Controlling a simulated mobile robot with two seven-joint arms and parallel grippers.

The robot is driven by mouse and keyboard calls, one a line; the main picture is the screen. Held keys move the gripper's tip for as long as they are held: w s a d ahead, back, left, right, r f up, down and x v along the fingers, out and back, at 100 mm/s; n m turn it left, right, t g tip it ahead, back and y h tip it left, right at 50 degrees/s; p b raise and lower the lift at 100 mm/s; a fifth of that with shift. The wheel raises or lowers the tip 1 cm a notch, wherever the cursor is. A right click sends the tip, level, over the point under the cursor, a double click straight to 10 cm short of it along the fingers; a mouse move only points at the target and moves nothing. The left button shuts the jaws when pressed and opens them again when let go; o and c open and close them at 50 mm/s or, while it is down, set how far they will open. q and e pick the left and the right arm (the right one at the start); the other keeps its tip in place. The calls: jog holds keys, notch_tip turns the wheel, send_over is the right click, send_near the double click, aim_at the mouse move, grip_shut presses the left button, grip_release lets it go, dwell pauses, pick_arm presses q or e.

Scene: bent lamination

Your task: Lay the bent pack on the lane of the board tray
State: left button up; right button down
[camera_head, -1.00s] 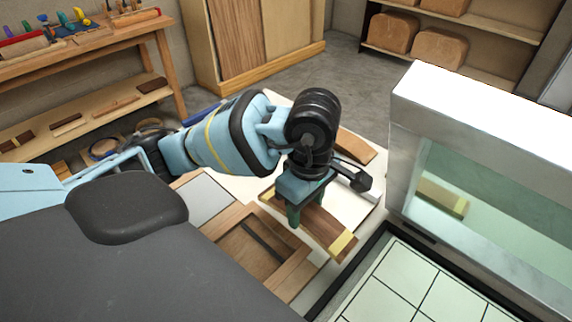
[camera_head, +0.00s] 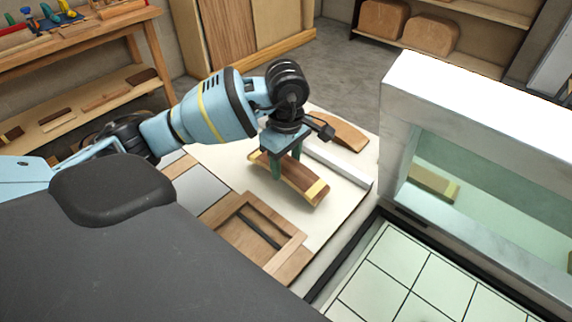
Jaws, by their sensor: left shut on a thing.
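The bent pack (camera_head: 305,182) is a curved strip of dark and light wood with a pale yellow end. My left gripper (camera_head: 286,167) points down and its green fingers are shut on the pack near its middle, hiding part of it. The pack is over the cream board surface (camera_head: 325,217); I cannot tell whether it touches it. A wooden tray with raised edges (camera_head: 290,262) and a dark strip inside lies nearer to me; I cannot tell for certain whether this is the board tray. My right gripper is not in view.
A white bar (camera_head: 340,166) lies just right of the pack, with a curved wooden piece (camera_head: 343,132) beyond it. A grey plate (camera_head: 203,189) lies left. A tall white glass-fronted box (camera_head: 465,115) and a tiled black-edged surface (camera_head: 400,265) bound the right side.

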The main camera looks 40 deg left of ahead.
aim_at(287, 165)
pick_arm(q)
jog(key=shift+f, duration=0.95)
jog(key=shift+f, duration=0.15)
jog(key=o, duration=1)
notch_tip(287, 165, up, 12)
jog(key=shift+p, duration=0.35)
